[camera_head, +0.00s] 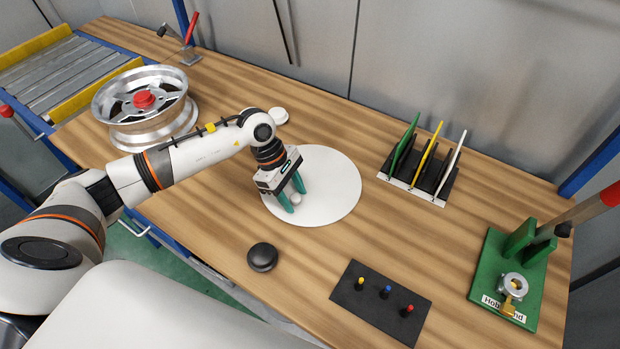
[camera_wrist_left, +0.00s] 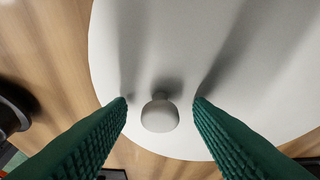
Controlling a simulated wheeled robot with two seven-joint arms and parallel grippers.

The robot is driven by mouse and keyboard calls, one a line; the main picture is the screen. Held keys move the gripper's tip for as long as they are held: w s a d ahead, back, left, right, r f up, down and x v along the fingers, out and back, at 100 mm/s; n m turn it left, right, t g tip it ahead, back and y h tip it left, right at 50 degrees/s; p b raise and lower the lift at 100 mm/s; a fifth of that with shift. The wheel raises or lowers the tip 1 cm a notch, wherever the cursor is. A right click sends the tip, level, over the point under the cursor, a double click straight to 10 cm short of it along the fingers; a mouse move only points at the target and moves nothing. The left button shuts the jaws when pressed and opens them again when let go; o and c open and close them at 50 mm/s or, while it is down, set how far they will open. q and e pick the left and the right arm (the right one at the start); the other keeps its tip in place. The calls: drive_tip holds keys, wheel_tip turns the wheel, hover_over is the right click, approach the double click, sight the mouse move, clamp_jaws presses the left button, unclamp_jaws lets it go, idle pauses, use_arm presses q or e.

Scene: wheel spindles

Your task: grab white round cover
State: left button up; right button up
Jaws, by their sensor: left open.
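The white round cover (camera_head: 330,190) lies flat on the wooden table, a wide disc with a small white knob (camera_head: 295,199). In the left wrist view the cover (camera_wrist_left: 190,50) fills most of the picture and its knob (camera_wrist_left: 160,115) stands near the centre. My left gripper (camera_head: 292,205) is open over the cover, its green fingers (camera_wrist_left: 160,98) on either side of the knob with a gap on each side. I cannot tell how far above the cover the fingertips are. My right gripper is not in view.
A silver wheel (camera_head: 146,104) stands at left. A black round knob (camera_head: 262,257) and a dark plate with coloured pegs (camera_head: 380,302) lie in front. A rack with coloured panels (camera_head: 418,183) and a green fixture (camera_head: 508,283) are at right. Table between them is clear.

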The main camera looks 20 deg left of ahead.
use_arm(q)
clamp_jaws()
idle(0.3)
